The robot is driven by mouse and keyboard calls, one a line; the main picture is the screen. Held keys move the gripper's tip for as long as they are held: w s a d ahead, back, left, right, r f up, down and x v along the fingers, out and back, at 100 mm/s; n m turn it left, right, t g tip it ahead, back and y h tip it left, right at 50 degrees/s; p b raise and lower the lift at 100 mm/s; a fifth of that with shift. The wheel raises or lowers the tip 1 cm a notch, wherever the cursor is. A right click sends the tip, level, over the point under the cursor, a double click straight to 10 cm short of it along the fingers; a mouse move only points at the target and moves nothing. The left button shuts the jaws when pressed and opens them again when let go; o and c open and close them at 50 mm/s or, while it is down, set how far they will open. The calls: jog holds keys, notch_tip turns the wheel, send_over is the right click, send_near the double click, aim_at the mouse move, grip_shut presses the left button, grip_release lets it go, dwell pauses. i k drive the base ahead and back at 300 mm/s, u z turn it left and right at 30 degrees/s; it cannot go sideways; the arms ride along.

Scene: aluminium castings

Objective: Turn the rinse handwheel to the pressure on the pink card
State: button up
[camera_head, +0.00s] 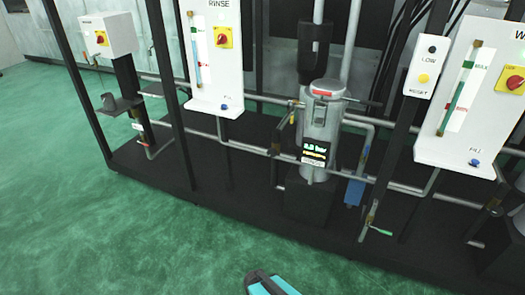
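The white RINSE panel (214,80) stands left of centre, with a sight tube, a red knob on a yellow plate (223,37) and a small blue button at its foot. Right of it is a grey metal canister (322,115) with a black display (315,151). The display shows a bar reading in green, too small to read surely. I cannot make out a rinse handwheel or a pink card. A teal and dark part at the bottom edge seems to be mine; my gripper's fingers do not show.
A black skid base (240,185) carries grey pipes and dark uprights. A green-handled valve (379,231) hangs low at the front. A WEIGHT box (425,68) and another white panel (465,100) stand right, a white switch box (107,35) left. Green floor (90,230) is clear in front.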

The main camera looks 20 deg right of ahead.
aim_at(271, 152)
jog(key=u, duration=0.75)
jog(key=i, duration=0.85)
jog(key=u, duration=0.55)
